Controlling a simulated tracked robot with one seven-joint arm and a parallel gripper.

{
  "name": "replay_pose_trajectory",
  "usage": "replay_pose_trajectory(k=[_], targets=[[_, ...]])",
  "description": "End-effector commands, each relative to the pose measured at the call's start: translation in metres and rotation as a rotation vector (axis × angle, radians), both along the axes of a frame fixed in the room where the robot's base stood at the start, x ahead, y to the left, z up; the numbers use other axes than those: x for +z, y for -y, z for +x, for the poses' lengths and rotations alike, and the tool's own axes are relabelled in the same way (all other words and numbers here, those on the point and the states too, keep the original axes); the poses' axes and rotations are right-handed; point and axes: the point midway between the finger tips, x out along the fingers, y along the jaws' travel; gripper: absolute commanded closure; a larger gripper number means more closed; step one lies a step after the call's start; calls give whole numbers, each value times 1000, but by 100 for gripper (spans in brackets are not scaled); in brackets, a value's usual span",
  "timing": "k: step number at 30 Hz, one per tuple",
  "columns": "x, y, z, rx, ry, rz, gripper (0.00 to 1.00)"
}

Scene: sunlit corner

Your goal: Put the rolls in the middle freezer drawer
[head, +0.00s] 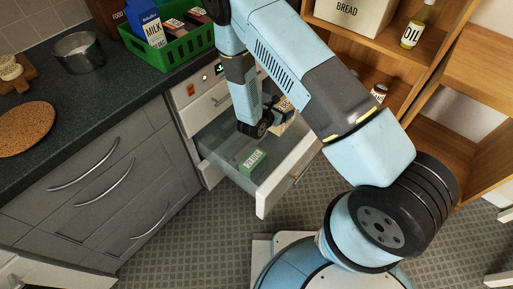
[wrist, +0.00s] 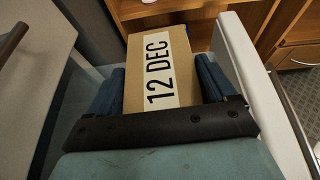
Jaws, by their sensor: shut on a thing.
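My gripper (head: 268,124) is shut on a brown cardboard box (head: 284,112). In the wrist view the box (wrist: 160,72) sits between the two fingers (wrist: 164,95) and has a white label reading "12 DEC". Its other lettering is mostly hidden in the head view, so I cannot read whether it says rolls. The freezer (head: 190,93) has an open drawer (head: 288,172) below a shut front with a handle (head: 221,99). The box is at the open drawer's far right part; I cannot tell whether it touches the drawer floor. A green packet (head: 252,162) lies in the drawer.
A dark counter (head: 90,120) at left holds a green crate (head: 172,50) with cartons, a pot (head: 80,54) and a cork mat (head: 25,128). Wooden shelves (head: 400,60) at right hold a bread box (head: 350,14) and an oil bottle (head: 414,28).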

Motion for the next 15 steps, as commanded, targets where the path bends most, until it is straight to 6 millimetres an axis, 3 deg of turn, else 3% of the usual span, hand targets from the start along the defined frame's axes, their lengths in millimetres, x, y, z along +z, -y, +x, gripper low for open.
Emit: replay_pose_trajectory(k=[3,6,15], targets=[[-24,-6,-22,-25,-1,-3,78],[-34,-8,-34,-39,0,-1,78],[-71,-8,-41,-48,0,-1,78]])
